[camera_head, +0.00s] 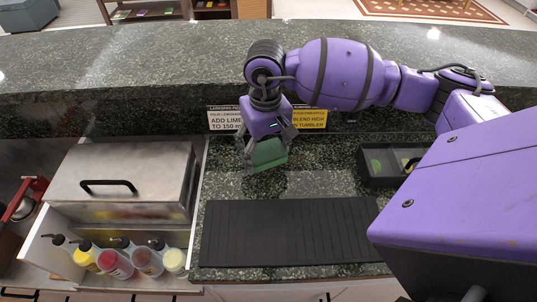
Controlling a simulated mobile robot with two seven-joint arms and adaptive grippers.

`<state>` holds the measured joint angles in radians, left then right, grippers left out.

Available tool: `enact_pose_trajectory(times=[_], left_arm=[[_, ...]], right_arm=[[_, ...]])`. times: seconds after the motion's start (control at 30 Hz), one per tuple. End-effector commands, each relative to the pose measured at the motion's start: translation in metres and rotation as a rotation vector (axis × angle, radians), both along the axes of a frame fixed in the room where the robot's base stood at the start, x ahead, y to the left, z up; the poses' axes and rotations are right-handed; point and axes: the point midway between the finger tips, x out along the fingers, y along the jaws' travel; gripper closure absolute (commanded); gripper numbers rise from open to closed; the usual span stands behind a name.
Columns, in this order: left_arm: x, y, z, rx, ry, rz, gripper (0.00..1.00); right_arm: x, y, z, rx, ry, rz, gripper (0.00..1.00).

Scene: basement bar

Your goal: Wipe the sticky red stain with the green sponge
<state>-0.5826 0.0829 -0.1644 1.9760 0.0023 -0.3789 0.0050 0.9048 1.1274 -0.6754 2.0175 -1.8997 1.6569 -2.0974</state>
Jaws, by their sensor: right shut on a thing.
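The green sponge (269,155) is held in my right gripper (266,148), whose fingers are shut on its sides. The gripper points down over the dark granite counter (325,180), behind the black ribbed mat. I cannot tell whether the sponge touches the counter. I see no red stain; the sponge, gripper and arm hide part of the counter. My left gripper is not in view.
A black ribbed mat (290,232) lies in front. A steel lidded box (130,170) and several squeeze bottles (115,262) are at left. A black tray (376,180) stands at right. Two signs, white (223,120) and yellow (310,118), stand behind the gripper.

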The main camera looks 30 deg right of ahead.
Motion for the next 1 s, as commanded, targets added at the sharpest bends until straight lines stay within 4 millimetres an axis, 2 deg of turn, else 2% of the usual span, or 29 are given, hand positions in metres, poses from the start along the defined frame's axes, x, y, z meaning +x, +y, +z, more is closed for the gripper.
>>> enact_pose_trajectory(times=[0.1, 0.4, 0.7, 1.0], left_arm=[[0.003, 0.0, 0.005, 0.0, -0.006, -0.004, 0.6], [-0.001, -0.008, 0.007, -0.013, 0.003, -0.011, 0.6], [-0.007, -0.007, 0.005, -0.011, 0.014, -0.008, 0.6], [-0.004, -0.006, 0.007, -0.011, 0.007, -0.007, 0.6]], right_arm=[[-0.001, 0.001, 0.014, -0.002, -0.006, -0.004, 0.51], [-0.006, 0.004, 0.037, -0.001, -0.004, -0.016, 0.51], [-0.007, 0.004, 0.037, -0.001, 0.0, -0.017, 0.51], [-0.007, 0.004, 0.037, 0.0, -0.001, -0.017, 0.51]])
